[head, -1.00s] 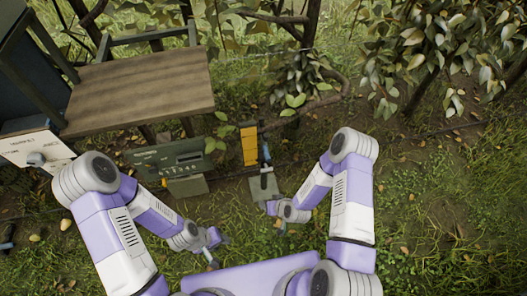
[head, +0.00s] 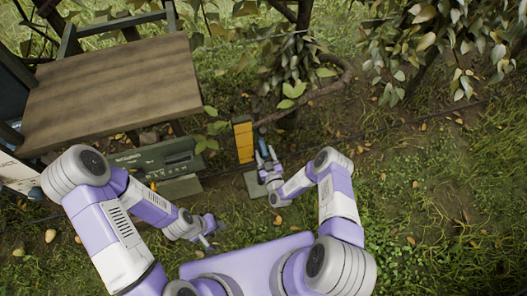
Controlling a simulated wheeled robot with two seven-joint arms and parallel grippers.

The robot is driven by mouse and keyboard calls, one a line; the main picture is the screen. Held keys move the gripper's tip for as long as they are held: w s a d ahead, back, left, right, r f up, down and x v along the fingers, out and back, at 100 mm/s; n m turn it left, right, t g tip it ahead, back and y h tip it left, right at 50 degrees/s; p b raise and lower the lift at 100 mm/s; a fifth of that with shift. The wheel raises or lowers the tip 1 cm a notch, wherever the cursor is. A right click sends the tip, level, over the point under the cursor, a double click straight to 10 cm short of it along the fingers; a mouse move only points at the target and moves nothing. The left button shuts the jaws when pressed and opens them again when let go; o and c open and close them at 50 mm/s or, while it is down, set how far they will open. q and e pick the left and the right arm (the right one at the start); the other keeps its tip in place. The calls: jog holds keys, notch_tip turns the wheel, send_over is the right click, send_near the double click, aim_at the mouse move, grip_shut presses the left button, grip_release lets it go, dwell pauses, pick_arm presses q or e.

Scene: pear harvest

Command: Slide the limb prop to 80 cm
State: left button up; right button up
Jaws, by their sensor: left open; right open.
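The limb prop stands on the ground below a bent branch, with a yellow-orange marked scale (head: 244,142) on its left and a grey base plate (head: 254,187) on the grass. A dark and blue upright part shows beside the scale, partly behind my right gripper. My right gripper (head: 265,153) is open at that upright, fingers pointing away from me; I cannot tell whether it touches. The scale's marks are too small to read. My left gripper (head: 213,233) is open and empty over the grass, left of and nearer to me than the prop.
A wooden table (head: 110,82) stands at the upper left. A thick bent branch (head: 325,88) and leaves hang above the prop. Grass on the right is clear.

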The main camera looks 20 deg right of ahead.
jog(key=shift+w, duration=1.05)
jog(key=shift+c, duration=0.5)
grip_shut()
